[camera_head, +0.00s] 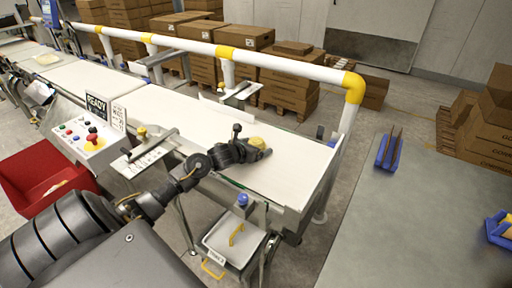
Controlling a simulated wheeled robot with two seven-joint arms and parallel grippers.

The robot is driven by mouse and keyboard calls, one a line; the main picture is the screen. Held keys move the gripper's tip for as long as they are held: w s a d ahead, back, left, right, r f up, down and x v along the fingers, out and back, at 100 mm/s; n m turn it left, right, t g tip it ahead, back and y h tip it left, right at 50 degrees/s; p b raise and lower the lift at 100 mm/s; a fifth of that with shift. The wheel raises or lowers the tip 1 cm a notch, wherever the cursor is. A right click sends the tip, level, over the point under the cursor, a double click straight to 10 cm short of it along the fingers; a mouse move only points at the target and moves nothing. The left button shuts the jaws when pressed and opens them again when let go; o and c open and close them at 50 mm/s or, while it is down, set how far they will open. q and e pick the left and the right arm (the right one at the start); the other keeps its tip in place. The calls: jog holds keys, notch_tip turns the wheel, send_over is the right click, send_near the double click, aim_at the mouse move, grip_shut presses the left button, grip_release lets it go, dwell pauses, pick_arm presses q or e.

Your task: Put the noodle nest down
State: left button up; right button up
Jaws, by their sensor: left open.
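A small yellow noodle nest (257,142) is on the white belt (290,165) near its right end. My left gripper (262,150) is low over the belt, with its open fingers at the nest. The fingers partly hide the nest, and I cannot tell whether they touch it. My right gripper is out of view.
A white and yellow guard rail (290,70) runs behind the belt. A control box (85,135) and a red bin (45,185) stand at the left. A grey table (400,220) with blue trays (388,155) is at the right. Stacked cartons stand behind.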

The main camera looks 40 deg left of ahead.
pick_arm(q)
jog(key=shift+r, duration=0.25)
jog(key=shift+s, duration=0.35)
jog(key=b+v, duration=0.1)
jog(key=v, duration=1)
jog(key=shift+s, duration=0.2)
